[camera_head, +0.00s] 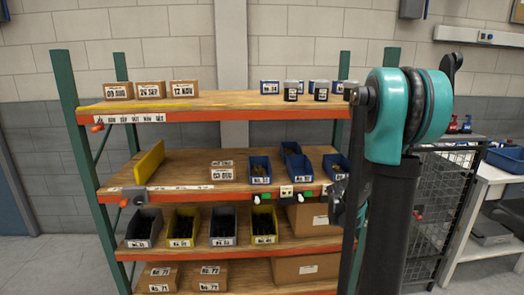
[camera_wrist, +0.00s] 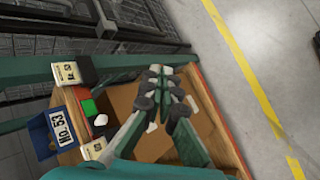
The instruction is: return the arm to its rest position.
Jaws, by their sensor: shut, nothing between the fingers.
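My gripper (camera_wrist: 162,75) shows in the wrist view with its dark fingertips together and nothing between them. It points over the shelf's end, with a cardboard box (camera_wrist: 125,98) and the orange shelf edge beyond the fingers. In the head view my raised arm, with its teal joint, stands in front of the shelf's right end. My gripper is hard to make out there, among dark parts beside the arm.
The shelf rack (camera_head: 200,103) holds bins and boxes on several levels. In the wrist view a blue bin (camera_wrist: 58,133) is near the fingers at left. Wire mesh cages (camera_head: 440,205) stand right of the rack. Open floor with a yellow line (camera_wrist: 245,75) lies at right.

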